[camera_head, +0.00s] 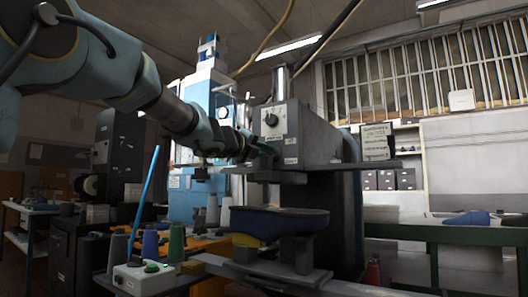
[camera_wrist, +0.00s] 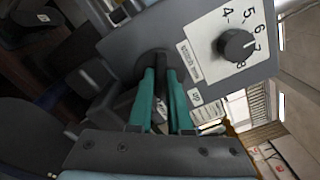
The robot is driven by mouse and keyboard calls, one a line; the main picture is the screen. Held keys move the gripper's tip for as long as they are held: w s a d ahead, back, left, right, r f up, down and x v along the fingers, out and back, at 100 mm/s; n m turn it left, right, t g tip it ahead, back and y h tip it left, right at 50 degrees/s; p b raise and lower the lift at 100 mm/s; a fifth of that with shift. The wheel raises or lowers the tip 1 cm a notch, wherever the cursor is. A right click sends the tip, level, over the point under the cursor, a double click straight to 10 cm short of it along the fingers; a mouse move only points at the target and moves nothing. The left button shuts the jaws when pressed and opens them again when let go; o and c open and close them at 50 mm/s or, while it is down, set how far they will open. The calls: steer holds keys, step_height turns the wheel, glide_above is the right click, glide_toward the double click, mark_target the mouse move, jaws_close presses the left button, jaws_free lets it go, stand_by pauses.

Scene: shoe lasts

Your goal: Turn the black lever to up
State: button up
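The black lever (camera_wrist: 163,68) sits at a round dark hub on the grey front of the machine. Only part of it shows, between my two teal fingers; the fingers hide the rest. My gripper (camera_wrist: 163,78) reaches up to the panel with one finger on each side of the lever. The gap between them is narrow, and I cannot tell whether both fingers touch the lever. A small "UP" label (camera_wrist: 195,97) is right of the fingers. In the head view, my gripper (camera_head: 262,150) is at the machine's left side, and the lever cannot be made out.
A black dial (camera_wrist: 237,46) with numbers is close to the right of my fingers. The grey machine (camera_head: 305,135) has a flat plate jutting out below my gripper. A dark blue shoe last (camera_head: 280,221) lies lower down. Thread cones (camera_head: 177,242) stand at lower left.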

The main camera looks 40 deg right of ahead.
jaws_close()
steer(key=shift+n, duration=0.3)
steer(key=n+p, duration=0.3)
steer(key=n, duration=0.2)
steer(key=shift+w, duration=0.1)
steer(key=n+p, duration=0.3)
steer(key=n, duration=0.2)
steer(key=shift+f+n, duration=0.1)
steer(key=shift+n, duration=0.2)
steer(key=shift+f+n+p, duration=0.1)
steer(key=shift+n+p, duration=0.65)
steer(key=shift+n, duration=0.55)
